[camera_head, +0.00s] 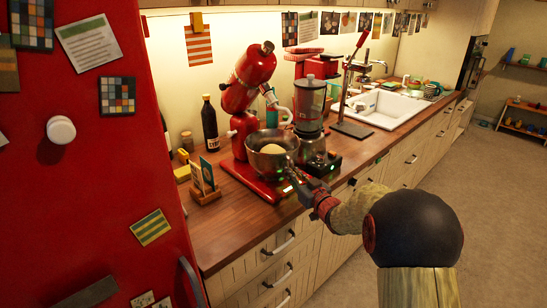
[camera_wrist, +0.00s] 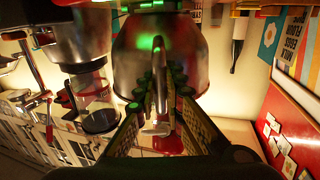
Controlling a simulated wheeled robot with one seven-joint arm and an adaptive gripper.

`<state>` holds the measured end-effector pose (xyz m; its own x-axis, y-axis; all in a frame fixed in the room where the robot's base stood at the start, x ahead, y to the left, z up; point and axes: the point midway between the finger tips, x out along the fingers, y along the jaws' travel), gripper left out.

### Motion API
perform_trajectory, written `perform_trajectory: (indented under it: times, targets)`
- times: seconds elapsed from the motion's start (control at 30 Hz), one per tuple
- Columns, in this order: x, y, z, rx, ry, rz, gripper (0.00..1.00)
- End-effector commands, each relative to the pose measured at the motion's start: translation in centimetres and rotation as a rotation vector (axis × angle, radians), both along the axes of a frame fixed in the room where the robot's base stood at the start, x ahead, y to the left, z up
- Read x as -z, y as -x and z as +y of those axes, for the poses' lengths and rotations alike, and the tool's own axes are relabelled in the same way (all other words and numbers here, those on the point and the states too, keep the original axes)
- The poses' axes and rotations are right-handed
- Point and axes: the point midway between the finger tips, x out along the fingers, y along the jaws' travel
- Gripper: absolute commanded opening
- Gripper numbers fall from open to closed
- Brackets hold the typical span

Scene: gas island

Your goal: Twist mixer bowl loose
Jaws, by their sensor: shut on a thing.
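The red stand mixer (camera_head: 250,80) stands on the wooden counter with its head tilted up. Its metal mixer bowl (camera_head: 266,164) sits on the red base, with a pale, rounded mass inside. My gripper (camera_head: 296,178) reaches the bowl's near right side. In the wrist view the bowl (camera_wrist: 135,55) fills the upper middle, and its metal handle (camera_wrist: 160,85) lies between the two fingers of my gripper (camera_wrist: 160,95). The fingers are closed on the handle. The joint between bowl and base is hidden, so I cannot tell whether the bowl is locked.
A blender (camera_head: 309,105) stands close to the bowl's right. A dark bottle (camera_head: 210,125) and a small card holder (camera_head: 205,190) are to the left. The white sink (camera_head: 388,108) lies farther right. A red fridge door (camera_head: 95,170) fills the left; floor is open at right.

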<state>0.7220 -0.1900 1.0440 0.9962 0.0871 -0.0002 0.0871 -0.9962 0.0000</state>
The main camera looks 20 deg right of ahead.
Motion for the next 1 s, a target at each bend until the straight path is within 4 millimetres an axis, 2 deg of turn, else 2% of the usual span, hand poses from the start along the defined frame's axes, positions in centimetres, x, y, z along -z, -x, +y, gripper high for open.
perform_trajectory:
  times: [0.23,0.3,0.47,0.7,1.0]
  targets:
    - [0.0,0.0,0.0,0.000,0.000,0.000,0.00]
    - [-0.7,-0.1,-0.1,-0.002,0.003,-0.012,0.00]
    - [-0.9,-0.3,-1.0,-0.043,0.004,-0.011,0.00]
    - [-0.7,-0.5,-2.3,-0.139,0.004,-0.008,0.00]
    - [-0.3,-0.4,-2.3,-0.160,0.001,-0.006,0.00]
